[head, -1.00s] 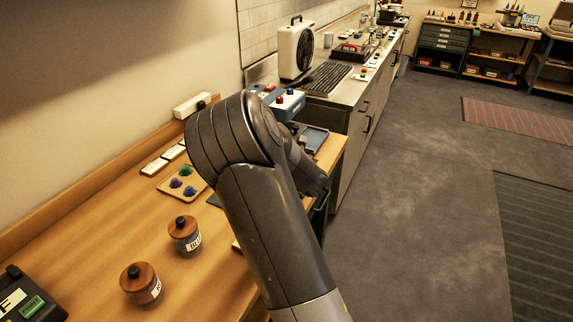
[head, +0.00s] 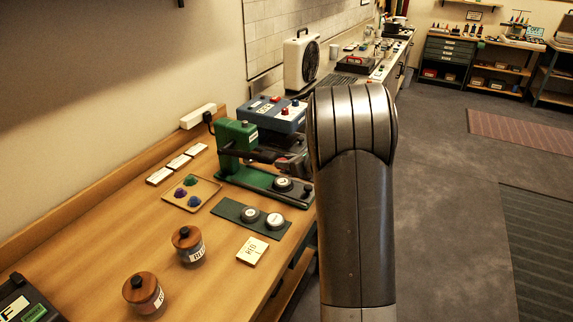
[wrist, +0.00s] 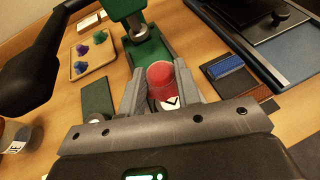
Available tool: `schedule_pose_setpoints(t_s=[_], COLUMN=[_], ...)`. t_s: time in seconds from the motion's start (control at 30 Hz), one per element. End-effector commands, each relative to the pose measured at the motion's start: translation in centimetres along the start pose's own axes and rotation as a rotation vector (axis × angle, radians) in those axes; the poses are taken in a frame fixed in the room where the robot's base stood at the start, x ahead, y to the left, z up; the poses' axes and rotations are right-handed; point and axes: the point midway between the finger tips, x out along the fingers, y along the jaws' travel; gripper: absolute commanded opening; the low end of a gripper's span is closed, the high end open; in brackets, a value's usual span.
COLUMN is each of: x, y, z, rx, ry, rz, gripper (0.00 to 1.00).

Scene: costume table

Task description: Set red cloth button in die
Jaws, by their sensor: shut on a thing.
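A red cloth-covered button (wrist: 160,76) sits between the two fingers of my gripper (wrist: 163,92) in the wrist view, and the fingers are shut on it. A white label with a black mark (wrist: 171,103) shows just below it. The green press (head: 236,140) stands on the bench, and its green base (wrist: 152,50) lies just beyond the button in the wrist view. In the head view my arm hides most of the gripper.
A green mat (head: 233,208) with two round pieces lies in front of the press. A tray (head: 176,202) of coloured buttons is left of it. A blue box (head: 270,112) stands behind. Two jars (head: 187,244) and a card (head: 252,250) are nearer.

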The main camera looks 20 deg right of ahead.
Motion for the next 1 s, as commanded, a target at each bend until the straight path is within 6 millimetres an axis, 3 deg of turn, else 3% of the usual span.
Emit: schedule_pose_setpoints(t_s=[0.53,1.0], x=[1.9,2.1], y=[0.0,0.0], z=[-4.5,-5.2], rx=[0.0,-0.001], ry=[0.001,0.0], rz=[0.002,0.0], gripper=[0.09,0.09])
